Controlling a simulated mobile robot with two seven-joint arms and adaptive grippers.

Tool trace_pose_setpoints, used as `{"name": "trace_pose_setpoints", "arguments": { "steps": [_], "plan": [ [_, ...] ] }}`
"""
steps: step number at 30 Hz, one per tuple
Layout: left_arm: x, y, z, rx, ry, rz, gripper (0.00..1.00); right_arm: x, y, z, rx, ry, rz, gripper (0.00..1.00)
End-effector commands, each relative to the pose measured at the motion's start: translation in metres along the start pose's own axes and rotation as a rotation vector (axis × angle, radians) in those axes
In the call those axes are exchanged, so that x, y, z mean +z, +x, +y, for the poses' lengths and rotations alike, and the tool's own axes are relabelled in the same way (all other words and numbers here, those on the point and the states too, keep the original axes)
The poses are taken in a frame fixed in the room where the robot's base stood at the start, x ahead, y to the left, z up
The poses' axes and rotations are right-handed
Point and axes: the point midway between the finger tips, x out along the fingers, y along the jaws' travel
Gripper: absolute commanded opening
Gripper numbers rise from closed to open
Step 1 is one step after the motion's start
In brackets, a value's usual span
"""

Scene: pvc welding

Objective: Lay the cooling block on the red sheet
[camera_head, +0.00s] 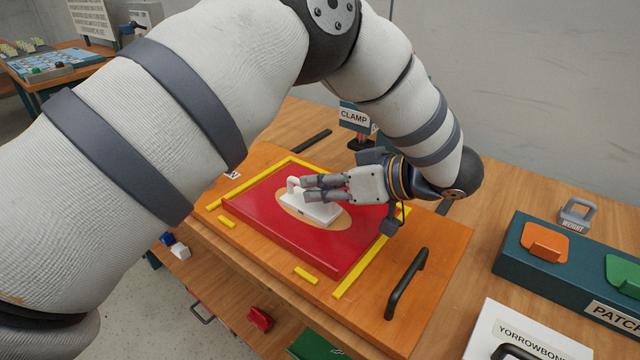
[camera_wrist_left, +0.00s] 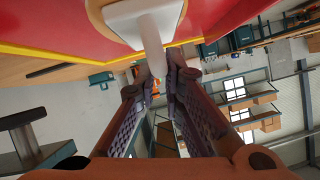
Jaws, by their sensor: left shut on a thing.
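The red sheet (camera_head: 345,243) lies on a wooden board inside yellow corner marks, with a tan oval area (camera_head: 339,221) at its middle. A white block with an upright handle (camera_head: 318,212), which looks like the cooling block, is over this oval and appears flat on it. My left gripper (camera_head: 308,188) reaches in from the right side of the block and is shut on its handle. In the left wrist view the white handle (camera_wrist_left: 153,42) stands between the fingers, with the red sheet (camera_wrist_left: 52,22) behind the block. My right gripper is not in view.
A black handle (camera_head: 406,284) stands on the board's front right. A clamp sign (camera_head: 354,117) is behind. On the right are a teal patch rack (camera_head: 515,262) with orange and green pieces, a grey weight (camera_head: 576,215) and a white labelled box (camera_head: 530,335).

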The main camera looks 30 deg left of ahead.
Motion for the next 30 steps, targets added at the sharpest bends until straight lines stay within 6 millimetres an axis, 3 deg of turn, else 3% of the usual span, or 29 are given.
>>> {"name": "trace_pose_setpoints", "arguments": {
  "steps": [1, 3, 14, 24, 30],
  "plan": [
    [0.000, 0.000, 0.000, 0.000, 0.000, 0.000, 0.16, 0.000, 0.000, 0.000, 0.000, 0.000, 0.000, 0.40],
    [0.000, 0.000, 0.000, 0.000, 0.000, 0.000, 0.29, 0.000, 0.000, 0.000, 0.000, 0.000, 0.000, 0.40],
    [-0.003, -0.006, 0.000, 0.002, -0.001, 0.001, 0.29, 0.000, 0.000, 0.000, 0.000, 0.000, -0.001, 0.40],
    [0.001, -0.091, 0.001, -0.001, 0.004, -0.001, 0.29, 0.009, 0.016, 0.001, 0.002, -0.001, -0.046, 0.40],
    [-0.001, -0.118, 0.000, -0.001, 0.003, -0.001, 0.29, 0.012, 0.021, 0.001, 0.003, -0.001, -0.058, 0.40]
  ]
}}
